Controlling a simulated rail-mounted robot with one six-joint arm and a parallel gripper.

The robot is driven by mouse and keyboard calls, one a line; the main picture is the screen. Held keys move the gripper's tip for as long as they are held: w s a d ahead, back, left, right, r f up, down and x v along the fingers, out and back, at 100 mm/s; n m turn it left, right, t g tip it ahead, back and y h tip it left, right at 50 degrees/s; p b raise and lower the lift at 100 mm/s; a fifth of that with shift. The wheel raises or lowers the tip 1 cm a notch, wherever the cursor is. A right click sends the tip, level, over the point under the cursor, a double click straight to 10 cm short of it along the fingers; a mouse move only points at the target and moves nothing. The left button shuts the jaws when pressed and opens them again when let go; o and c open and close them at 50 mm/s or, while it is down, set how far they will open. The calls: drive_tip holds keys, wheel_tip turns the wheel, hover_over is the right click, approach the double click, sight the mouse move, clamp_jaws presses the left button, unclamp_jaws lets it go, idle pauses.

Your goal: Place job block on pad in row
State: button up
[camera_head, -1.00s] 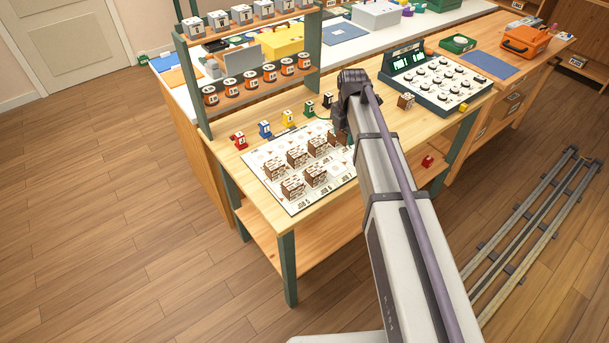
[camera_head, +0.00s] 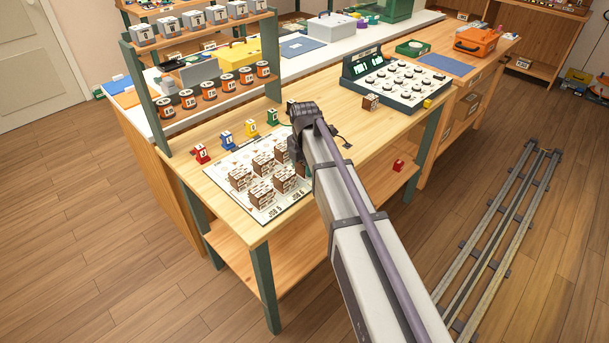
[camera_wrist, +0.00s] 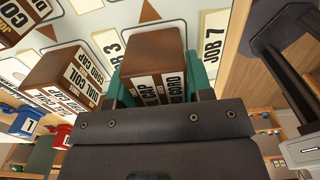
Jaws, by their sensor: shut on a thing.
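A brown job block (camera_wrist: 152,62) with white printed labels is between the teal fingertips of my gripper (camera_wrist: 158,85) in the wrist view. The fingers are shut on it. In the head view my gripper (camera_head: 296,150) is by the right end of the white job pad (camera_head: 223,172), partly hidden by my arm. The held block cannot be made out there. The pad carries several brown blocks (camera_head: 262,193) in rows. In the wrist view, "JOB 3" and "JOB 7" labels show on the pad (camera_wrist: 145,12) beside the held block. Whether the block touches the pad is unclear.
Coloured numbered pieces, such as a red one (camera_head: 202,153) and a blue one (camera_head: 227,140), stand along the pad's back edge. A lone brown block (camera_head: 371,102) stands before the dial console (camera_head: 395,82). A green-posted rack (camera_head: 153,100) rises at the back left.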

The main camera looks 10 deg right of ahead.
drive_tip(key=shift+f, duration=0.3)
drive_tip(key=o, duration=0.9)
drive_tip(key=shift+r, duration=0.1)
drive_tip(key=shift+o, duration=0.2)
wheel_tip(320, 180, up, 12)
drive_tip(key=p, duration=1.2)
drive_tip(key=shift+r+p, duration=0.25)
drive_tip(key=shift+p, duration=0.1)
drive_tip(key=s+m, duration=2.3)
drive_tip(key=m, duration=0.1)
drive_tip(key=shift+d, duration=0.25)
